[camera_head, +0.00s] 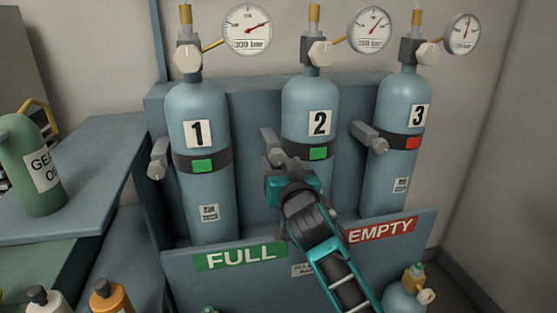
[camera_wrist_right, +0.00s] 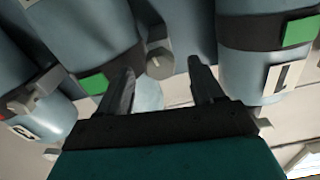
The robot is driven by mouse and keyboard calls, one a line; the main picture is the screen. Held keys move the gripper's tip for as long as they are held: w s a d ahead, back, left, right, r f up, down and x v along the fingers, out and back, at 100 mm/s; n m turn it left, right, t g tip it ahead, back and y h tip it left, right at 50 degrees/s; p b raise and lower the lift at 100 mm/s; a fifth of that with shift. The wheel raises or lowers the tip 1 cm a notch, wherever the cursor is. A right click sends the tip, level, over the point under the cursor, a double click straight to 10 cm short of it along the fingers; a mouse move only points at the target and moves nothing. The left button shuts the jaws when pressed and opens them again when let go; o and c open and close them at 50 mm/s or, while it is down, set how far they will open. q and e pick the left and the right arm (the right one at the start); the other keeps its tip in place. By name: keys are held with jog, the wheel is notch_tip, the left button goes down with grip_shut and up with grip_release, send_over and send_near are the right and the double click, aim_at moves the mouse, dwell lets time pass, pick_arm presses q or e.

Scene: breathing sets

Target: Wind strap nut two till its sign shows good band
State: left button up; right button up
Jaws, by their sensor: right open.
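Cylinder two (camera_head: 310,110) stands in the middle of the rack, with a dark strap (camera_head: 331,152) around it. The strap's sign (camera_head: 318,153) is green; it also shows green in the right wrist view (camera_wrist_right: 93,83). Strap nut two (camera_head: 269,142) sticks out at the cylinder's left side, its lower part close to my gripper. My right gripper (camera_head: 279,166) is open just below and in front of it. In the right wrist view the nut (camera_wrist_right: 158,62) lies between the two spread fingertips (camera_wrist_right: 161,66); I cannot tell whether they touch it. My left gripper is out of view.
Cylinder one (camera_head: 191,110) at left has a green sign; cylinder three (camera_head: 405,100) at right has a red one. Their strap nuts (camera_head: 158,158) (camera_head: 369,136) stick out too. The rack's front panel (camera_head: 200,286) runs below. A green oil can (camera_head: 32,165) stands at left.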

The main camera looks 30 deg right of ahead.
aim_at(279, 160)
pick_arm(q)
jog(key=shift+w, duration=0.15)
pick_arm(e)
jog(key=shift+x, duration=1.7)
jog(key=shift+c, duration=0.4)
jog(key=c, duration=1)
jog(key=shift+r+n+p, duration=0.15)
jog(key=shift+n+p, duration=0.15)
jog(key=shift+p, duration=0.15)
jog(key=shift+n+p, duration=0.5)
jog(key=shift+n, duration=0.2)
jog(key=o, duration=1.1)
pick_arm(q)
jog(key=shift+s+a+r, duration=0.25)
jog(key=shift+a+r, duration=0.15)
